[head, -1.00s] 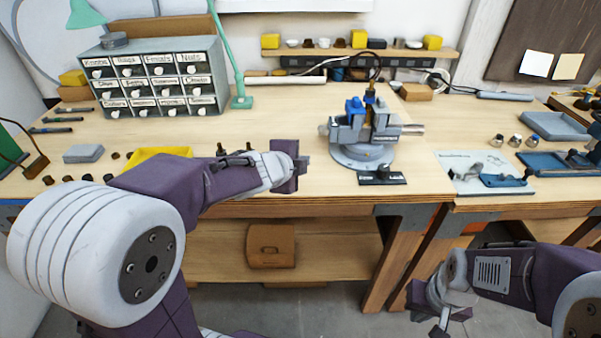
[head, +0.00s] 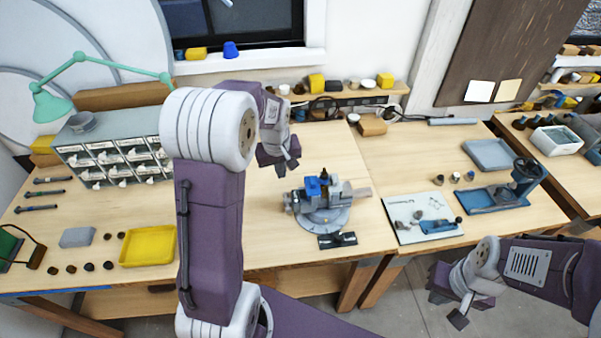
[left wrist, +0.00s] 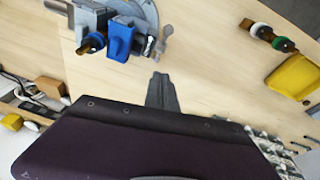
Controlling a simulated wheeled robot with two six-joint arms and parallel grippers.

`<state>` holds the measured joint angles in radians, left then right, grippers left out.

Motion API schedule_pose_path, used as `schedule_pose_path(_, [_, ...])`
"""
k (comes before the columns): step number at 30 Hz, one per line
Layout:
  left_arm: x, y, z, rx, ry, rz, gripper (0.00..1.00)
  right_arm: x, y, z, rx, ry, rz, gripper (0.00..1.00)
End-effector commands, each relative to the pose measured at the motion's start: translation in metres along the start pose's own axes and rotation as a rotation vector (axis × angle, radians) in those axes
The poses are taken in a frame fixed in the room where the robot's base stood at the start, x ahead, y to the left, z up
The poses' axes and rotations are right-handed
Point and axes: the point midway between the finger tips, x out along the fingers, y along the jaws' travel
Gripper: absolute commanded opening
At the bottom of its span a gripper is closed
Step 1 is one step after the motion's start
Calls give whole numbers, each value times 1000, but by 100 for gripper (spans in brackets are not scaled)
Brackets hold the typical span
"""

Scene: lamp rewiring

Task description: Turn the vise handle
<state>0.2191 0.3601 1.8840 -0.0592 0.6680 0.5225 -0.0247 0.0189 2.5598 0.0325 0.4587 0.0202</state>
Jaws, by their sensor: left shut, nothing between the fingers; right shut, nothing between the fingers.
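The vise (head: 325,216) stands on its round grey base on the bench, with blue parts (head: 313,186) and a small dark upright piece at its top. A grey bar (head: 361,192), perhaps its handle, sticks out on the right. The vise also shows at the top of the left wrist view (left wrist: 118,38), partly cut off. My left gripper (head: 288,164) is shut and empty, above the bench behind and left of the vise, apart from it. Its shut fingers show in the left wrist view (left wrist: 161,88). My right gripper (head: 459,316) is shut and empty, low in front of the bench.
A labelled drawer cabinet (head: 117,158) and yellow tray (head: 148,246) are on the left. A small black item (head: 337,240) lies before the vise. A white sheet with parts (head: 405,226) and a blue tool stand (head: 500,200) are right. My left arm hides some bench.

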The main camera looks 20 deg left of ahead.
Motion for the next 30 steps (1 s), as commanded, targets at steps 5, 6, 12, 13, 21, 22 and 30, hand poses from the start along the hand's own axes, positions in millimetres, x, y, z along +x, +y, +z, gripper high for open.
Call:
schedule_pose_path(5, [5,0,1,-8,-6,-1,0,1,0,0,0,-1,0,0])
schedule_pose_path(6, [8,0,1,-8,-6,-1,0,0,0,0,0,-1,0,0])
schedule_pose_path(12, [44,-1,2,-6,-9,-3,0,-10,0,-1,0,-1,0,0])
schedule_pose_path(13, [50,-1,2,-6,-10,-3,0,-11,0,-1,0,-1,0,0])
schedule_pose_path(21, [102,0,7,-3,-7,-3,0,-27,0,-3,0,0,0,0])
schedule_pose_path(22, [102,0,12,0,-6,-3,0,-29,-1,-3,0,0,0,0])
schedule_pose_path(30, [111,0,38,-2,-2,0,0,-29,-1,-3,0,0,0,0])
